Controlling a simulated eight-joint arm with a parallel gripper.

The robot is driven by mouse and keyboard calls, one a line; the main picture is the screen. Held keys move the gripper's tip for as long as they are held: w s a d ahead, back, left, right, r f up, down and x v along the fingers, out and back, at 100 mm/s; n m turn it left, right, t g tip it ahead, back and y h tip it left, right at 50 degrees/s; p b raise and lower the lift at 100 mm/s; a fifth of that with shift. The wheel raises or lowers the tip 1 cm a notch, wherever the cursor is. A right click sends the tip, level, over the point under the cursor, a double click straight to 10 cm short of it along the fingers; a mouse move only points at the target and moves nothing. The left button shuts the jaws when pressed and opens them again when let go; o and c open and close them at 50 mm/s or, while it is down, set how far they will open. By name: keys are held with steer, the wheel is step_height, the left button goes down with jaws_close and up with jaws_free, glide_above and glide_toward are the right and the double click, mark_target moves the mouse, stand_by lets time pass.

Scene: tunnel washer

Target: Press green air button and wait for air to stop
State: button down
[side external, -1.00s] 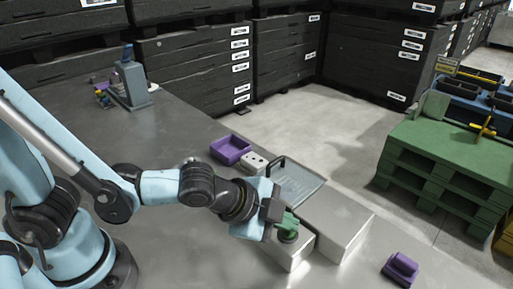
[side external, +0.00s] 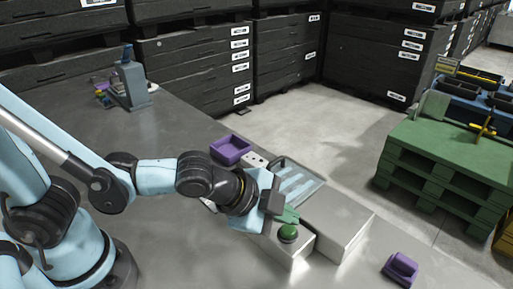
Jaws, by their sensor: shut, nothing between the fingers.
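The green air button (side external: 288,232) is a round green cap on a dark collar, on top of a small metal box (side external: 291,253). My gripper (side external: 288,215) is shut and empty, with green fingertips. It is just behind and above the button in the side external view. The picture does not clearly show whether the tips touch the cap; they look apart from it. A larger metal housing (side external: 345,225) stands beside the button box. Behind it is a clear-lidded tray (side external: 317,187) with pale blue streaks showing inside.
A purple open bin (side external: 230,149) and a white block with holes (side external: 257,160) sit behind my wrist. A purple piece (side external: 401,268) lies at the front right. A grey device (side external: 132,80) stands at the back left. The metal table is clear at left.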

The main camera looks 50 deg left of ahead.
mark_target(283, 230)
steer(key=shift+r, duration=2.5)
steer(key=shift+a, duration=0.1)
steer(key=s+a+n+g+y, duration=0.1)
steer(key=s+a+n+y, duration=0.1)
steer(key=a+n, duration=1.1)
steer(key=a+y, duration=0.1)
steer(key=a, duration=0.5)
steer(key=shift+n+y, duration=0.4)
